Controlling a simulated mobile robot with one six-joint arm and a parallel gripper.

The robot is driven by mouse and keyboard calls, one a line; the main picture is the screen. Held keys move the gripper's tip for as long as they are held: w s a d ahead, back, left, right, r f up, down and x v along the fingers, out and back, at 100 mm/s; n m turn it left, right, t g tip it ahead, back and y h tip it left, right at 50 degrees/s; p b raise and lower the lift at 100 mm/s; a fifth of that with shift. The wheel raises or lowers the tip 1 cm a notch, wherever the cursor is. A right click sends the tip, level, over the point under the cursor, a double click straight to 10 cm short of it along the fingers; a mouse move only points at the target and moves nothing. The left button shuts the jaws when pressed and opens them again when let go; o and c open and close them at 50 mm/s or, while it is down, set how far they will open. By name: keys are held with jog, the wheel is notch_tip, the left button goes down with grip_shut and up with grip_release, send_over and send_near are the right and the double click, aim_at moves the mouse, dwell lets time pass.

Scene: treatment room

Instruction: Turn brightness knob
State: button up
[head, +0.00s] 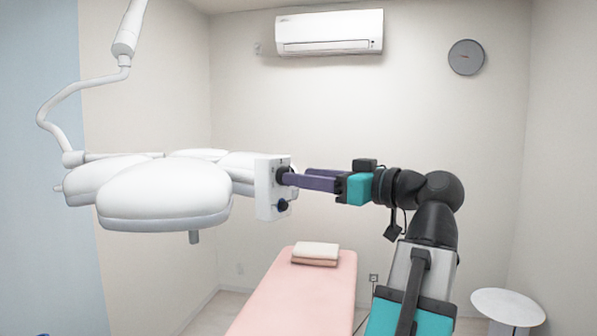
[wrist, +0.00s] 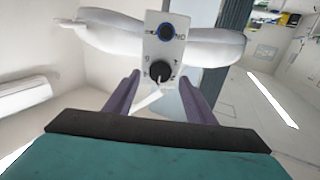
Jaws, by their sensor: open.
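A white control panel (head: 266,190) is on the right side of the surgical lamp (head: 165,192). My gripper (head: 290,178) points level at the upper, black knob. Its purple fingers stand open on either side of that knob in the wrist view (wrist: 160,84). I cannot tell whether they touch it.
The lamp hangs from a curved white arm (head: 52,110). A pink treatment bed (head: 295,300) with a folded towel (head: 315,254) stands below. A small round white table (head: 508,304) is at the lower right. The air around my arm's right side looks clear.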

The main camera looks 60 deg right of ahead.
aim_at(282, 170)
jog(key=shift+w+d+p, duration=0.15)
jog(key=shift+w+p, duration=0.35)
jog(key=shift+w, duration=1.05)
